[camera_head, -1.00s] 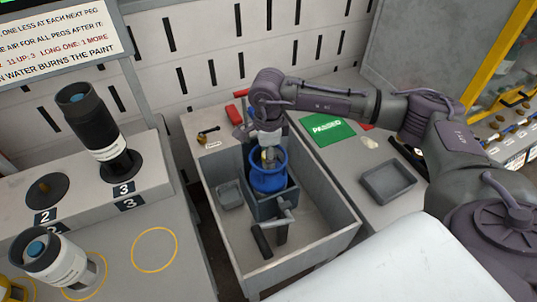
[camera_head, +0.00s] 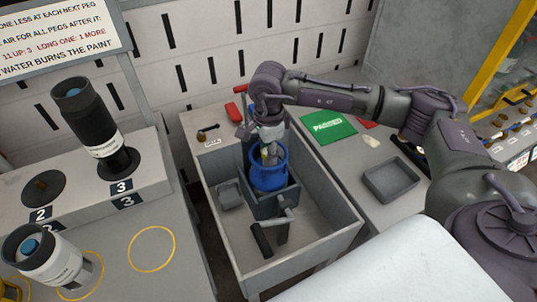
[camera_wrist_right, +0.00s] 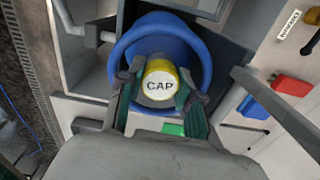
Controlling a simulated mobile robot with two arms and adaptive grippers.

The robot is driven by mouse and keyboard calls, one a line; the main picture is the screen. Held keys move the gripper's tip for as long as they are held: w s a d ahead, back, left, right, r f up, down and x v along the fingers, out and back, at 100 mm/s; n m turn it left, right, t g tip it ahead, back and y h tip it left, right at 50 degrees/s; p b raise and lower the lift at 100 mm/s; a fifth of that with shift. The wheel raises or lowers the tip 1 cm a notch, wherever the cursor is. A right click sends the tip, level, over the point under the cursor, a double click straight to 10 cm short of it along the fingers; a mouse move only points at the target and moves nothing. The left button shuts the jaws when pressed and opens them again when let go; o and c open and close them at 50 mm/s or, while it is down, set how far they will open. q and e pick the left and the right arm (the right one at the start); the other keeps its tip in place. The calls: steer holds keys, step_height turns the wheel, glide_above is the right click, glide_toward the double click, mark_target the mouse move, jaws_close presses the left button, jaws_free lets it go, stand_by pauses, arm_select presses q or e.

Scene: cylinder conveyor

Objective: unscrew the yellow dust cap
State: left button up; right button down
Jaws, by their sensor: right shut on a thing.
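The yellow dust cap (camera_wrist_right: 159,84), with a white top marked CAP, sits inside the blue ring-shaped collar (camera_wrist_right: 198,52) in the right wrist view. My right gripper (camera_wrist_right: 160,88) is shut on the cap, one finger on each side. In the head view the blue collar (camera_head: 268,181) stands in a grey vise (camera_head: 278,204) inside a grey tray, and my right gripper (camera_head: 268,150) reaches down into it from above. My left gripper is not in view.
The grey tray (camera_head: 336,245) has raised walls around the vise. A shallow grey dish (camera_head: 392,180) and a green PASSED card (camera_head: 327,125) lie to the right.

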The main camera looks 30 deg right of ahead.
steer(key=n+b, duration=0.1)
steer(key=n, duration=0.1)
steer(key=shift+f+n, duration=0.2)
steer(key=shift+n, duration=0.2)
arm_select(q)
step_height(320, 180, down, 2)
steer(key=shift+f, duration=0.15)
arm_select(e)
steer(key=shift+r+n, duration=0.2)
steer(key=shift+n, duration=0.2)
steer(key=n+b, duration=0.2)
steer(key=shift+f+n+b, duration=0.3)
steer(key=shift+n+b, duration=0.5)
steer(key=shift+n, duration=0.3)
steer(key=shift+r+n, duration=0.1)
steer(key=shift+n, duration=0.4)
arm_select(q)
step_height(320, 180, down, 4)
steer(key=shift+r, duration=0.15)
arm_select(e)
steer(key=shift+r+n, duration=0.2)
steer(key=shift+n, duration=0.2)
